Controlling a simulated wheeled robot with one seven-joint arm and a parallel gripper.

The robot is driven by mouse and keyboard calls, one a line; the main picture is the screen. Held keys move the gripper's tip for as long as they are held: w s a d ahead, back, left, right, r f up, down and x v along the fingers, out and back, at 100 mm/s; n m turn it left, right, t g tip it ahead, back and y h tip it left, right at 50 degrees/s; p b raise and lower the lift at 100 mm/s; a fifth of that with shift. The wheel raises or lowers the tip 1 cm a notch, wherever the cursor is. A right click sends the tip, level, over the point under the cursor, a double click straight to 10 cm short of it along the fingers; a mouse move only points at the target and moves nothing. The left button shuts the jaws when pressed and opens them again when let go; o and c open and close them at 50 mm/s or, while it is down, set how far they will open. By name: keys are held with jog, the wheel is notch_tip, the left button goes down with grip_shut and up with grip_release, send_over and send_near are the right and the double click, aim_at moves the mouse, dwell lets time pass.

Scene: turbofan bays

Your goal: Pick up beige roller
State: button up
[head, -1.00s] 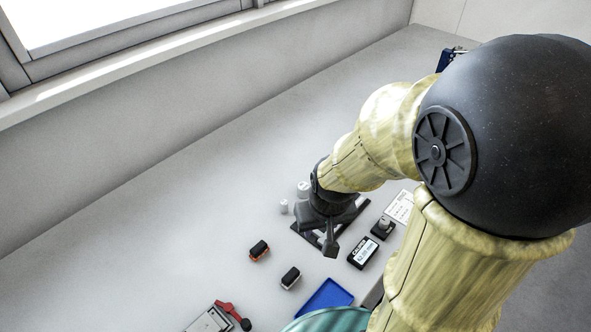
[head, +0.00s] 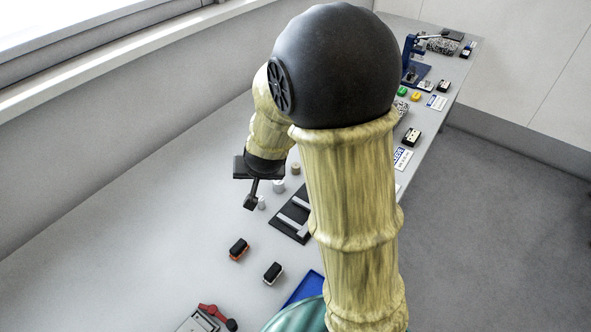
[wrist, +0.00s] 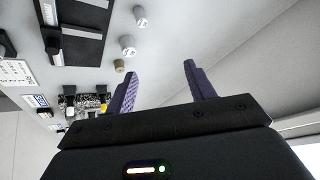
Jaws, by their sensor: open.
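The beige roller (head: 295,168) is a small tan cylinder standing on the bench just right of my wrist in the head view. In the wrist view the beige roller (wrist: 119,66) shows left of the left fingertip, apart from it. Two whitish cylinders, a larger one (head: 278,186) and a smaller one (head: 261,203), stand in line with it; both also show in the wrist view, at its upper middle (wrist: 128,44) (wrist: 140,16). My gripper (wrist: 161,72) is open, with nothing between its purple fingers. In the head view my gripper (head: 251,201) hangs left of the cylinders.
A black plate with grey bars (head: 285,228) lies near the cylinders, partly behind my arm. Two dark-topped blocks (head: 238,249) (head: 273,272), a blue tray (head: 303,287) and a red-handled clamp (head: 210,312) lie nearer. A blue press (head: 411,62) stands at the far end. The bench's left is clear.

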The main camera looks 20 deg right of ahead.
jog(key=w+f+m+t+h, duration=0.25)
jog(key=w+m+h, duration=0.25)
jog(key=w, duration=0.6)
notch_tip(320, 180, down, 7)
jog(key=s+m+g+h, duration=0.2)
jog(key=m+g+h, duration=0.2)
jog(key=h, duration=0.3)
jog(key=shift+s+d+m, duration=0.15)
jog(key=shift+d+m, duration=0.25)
jog(key=shift+m, duration=0.2)
jog(key=shift+r+g, duration=0.1)
jog(key=shift+g, duration=0.15)
jog(key=p+x, duration=0.2)
jog(key=x, duration=1)
jog(key=shift+r, duration=0.1)
jog(key=shift+d, duration=0.1)
